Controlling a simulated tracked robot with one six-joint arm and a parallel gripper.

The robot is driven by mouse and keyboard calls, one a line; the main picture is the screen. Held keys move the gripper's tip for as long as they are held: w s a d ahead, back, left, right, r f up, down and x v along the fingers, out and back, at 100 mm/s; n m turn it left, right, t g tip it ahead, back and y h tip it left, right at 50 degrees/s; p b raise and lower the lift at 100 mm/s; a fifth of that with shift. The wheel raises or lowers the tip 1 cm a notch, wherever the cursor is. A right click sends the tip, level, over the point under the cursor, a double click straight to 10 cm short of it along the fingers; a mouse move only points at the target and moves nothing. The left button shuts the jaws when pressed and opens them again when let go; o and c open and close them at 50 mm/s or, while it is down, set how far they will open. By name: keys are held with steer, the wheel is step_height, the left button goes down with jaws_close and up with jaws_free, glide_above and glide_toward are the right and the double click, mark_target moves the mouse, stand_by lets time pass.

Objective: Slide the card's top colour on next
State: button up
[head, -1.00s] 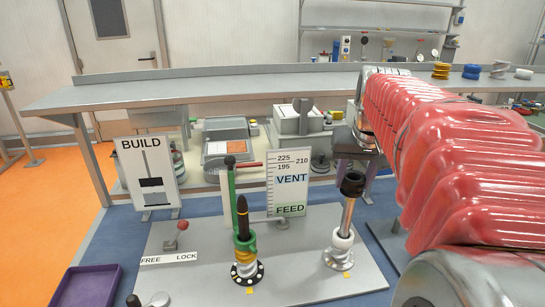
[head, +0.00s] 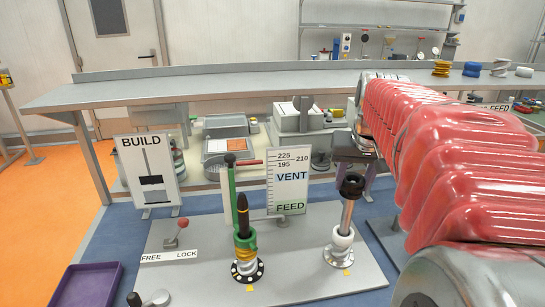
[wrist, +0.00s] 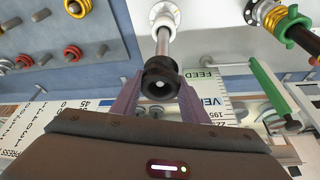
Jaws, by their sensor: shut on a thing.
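The BUILD card (head: 150,165) at left shows a spindle with dark blocks and a pale band between them. My gripper (wrist: 159,97) is shut on a black ring (wrist: 160,70), its purple fingers on either side. The ring also shows in the head view (head: 351,185), at the top of the right metal post (head: 347,215). Whether the post passes fully through it I cannot tell. A white piece (head: 343,242) sits at that post's base.
A green upright (head: 231,185) with a red-handled lever stands by the left post. The VENT/FEED scale (head: 291,180) is behind. A red-knobbed FREE/LOCK lever (head: 183,224) and purple tray (head: 85,290) are at left. Coloured spools (head: 441,69) lie on the grey bench (head: 230,80).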

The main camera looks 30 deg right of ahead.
steer(key=shift+s+f, duration=0.1)
steer(key=shift+f, duration=5.35)
steer(key=o, duration=1.3)
steer(key=shift+o, duration=0.2)
glide_toward(347, 216)
step_height(347, 216, up, 2)
steer(key=shift+s+d+r, duration=0.1)
steer(key=shift+s+r, duration=0.1)
steer(key=shift+r, duration=0.05)
steer(key=shift+w+d, duration=0.1)
